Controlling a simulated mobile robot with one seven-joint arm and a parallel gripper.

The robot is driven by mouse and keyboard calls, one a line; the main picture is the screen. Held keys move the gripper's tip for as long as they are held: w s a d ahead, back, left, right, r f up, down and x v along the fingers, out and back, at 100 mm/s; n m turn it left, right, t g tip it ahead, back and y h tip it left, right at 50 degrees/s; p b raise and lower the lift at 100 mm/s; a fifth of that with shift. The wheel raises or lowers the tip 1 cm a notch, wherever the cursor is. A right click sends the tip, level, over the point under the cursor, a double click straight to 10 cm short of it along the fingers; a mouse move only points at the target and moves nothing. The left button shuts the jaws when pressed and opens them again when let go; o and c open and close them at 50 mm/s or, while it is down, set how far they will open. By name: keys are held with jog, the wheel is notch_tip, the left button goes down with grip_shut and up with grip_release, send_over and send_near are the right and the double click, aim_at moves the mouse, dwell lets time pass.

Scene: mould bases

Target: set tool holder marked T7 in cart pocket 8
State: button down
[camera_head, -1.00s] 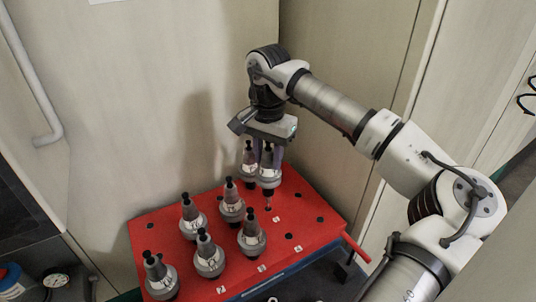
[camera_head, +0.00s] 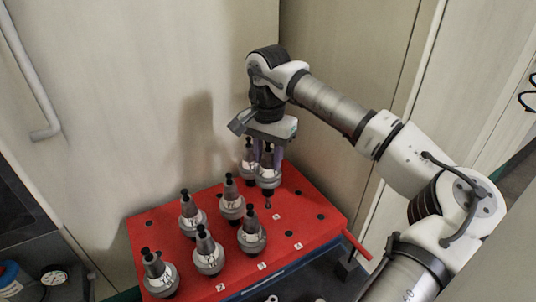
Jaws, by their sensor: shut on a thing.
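My gripper (camera_head: 268,153) points down over the back right part of the red cart top (camera_head: 161,230). It is shut on a grey tool holder (camera_head: 267,178), which hangs upright with its thin tip just above or at the cart top; I cannot tell if the tip touches. The mark on this holder is too small to read. Another holder (camera_head: 247,172) stands just left of and behind the held one, partly hidden by it and the gripper. The number of the pocket below the held holder cannot be read.
Several other holders stand upright on the cart's left and middle, such as the front left one (camera_head: 159,273) and the front right one (camera_head: 251,234). Dark empty pockets (camera_head: 320,218) lie at the right. Cabinet walls stand close behind. A red handle (camera_head: 356,246) juts out at right.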

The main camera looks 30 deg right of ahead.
aim_at(268, 173)
jog(key=shift+f, duration=0.2)
dwell(0.3)
jog(key=shift+f+b, duration=0.75)
jog(key=shift+f, duration=0.2)
jog(key=shift+f+b, duration=0.65)
jog(key=shift+f, duration=0.3)
jog(key=shift+f+b, duration=0.5)
jog(key=c, duration=1)
grip_release()
jog(key=shift+c, duration=0.2)
jog(key=shift+o, duration=0.7)
jog(key=shift+f, duration=0.1)
